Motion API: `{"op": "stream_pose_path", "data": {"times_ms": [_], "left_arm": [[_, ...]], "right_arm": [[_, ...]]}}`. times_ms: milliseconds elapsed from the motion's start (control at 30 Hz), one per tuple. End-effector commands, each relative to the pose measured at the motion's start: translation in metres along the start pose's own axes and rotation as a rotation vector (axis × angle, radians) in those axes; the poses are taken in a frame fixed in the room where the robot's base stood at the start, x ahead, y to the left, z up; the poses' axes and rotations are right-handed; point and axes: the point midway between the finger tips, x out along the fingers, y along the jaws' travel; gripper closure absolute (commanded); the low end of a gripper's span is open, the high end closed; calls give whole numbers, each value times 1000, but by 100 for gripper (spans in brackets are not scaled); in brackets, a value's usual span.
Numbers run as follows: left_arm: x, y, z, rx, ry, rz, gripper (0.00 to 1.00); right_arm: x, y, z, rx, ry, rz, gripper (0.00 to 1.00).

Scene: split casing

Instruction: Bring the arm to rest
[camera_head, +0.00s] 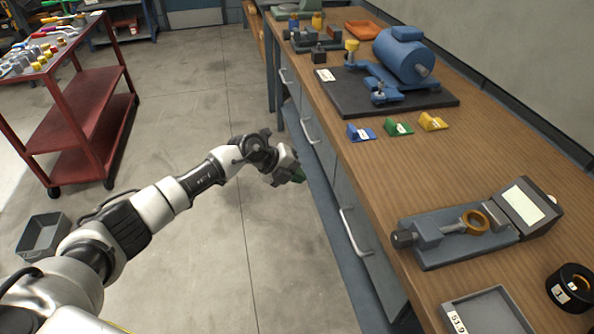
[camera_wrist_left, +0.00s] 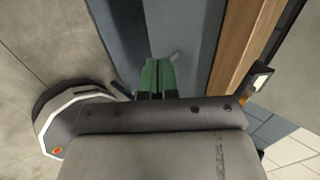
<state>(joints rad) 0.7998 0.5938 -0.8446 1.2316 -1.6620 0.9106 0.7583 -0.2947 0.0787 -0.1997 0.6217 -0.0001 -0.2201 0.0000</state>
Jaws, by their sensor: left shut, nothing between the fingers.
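My left gripper (camera_head: 297,177) is at the end of my outstretched left arm, over the grey floor just left of the workbench front. Its green fingers are shut with nothing between them. In the left wrist view the closed fingers (camera_wrist_left: 158,78) point toward the blue-grey cabinet side of the bench. My right gripper is not in either view.
The wooden workbench (camera_head: 480,145) carries a blue motor (camera_head: 405,58), small coloured blocks (camera_head: 398,129), a gauge fixture (camera_head: 460,230) and a grey tray (camera_head: 490,312). Cabinet handles (camera_head: 355,232) face the arm. A red cart (camera_head: 85,105) stands left. The floor between is clear.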

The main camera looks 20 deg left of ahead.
Motion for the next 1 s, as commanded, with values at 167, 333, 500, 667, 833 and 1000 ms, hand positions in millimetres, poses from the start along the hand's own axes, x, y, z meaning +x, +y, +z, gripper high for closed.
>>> {"op": "stream_pose_path", "data": {"times_ms": [167, 333, 500, 667, 833, 1000], "left_arm": [[-5, 0, 0, -1, 1, 0, 100], [13, 10, -12, -96, 32, -87, 100], [57, 60, -38, -477, 13, -342, 100], [88, 168, -68, -970, -183, -464, 100], [99, 285, -125, -1359, -406, -399, 100], [95, 386, -207, -1667, -600, -243, 100]], "right_arm": [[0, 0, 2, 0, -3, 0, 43], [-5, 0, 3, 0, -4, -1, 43], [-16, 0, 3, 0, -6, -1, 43], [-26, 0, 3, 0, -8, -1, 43], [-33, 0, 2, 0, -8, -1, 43], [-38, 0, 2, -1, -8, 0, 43]]}}
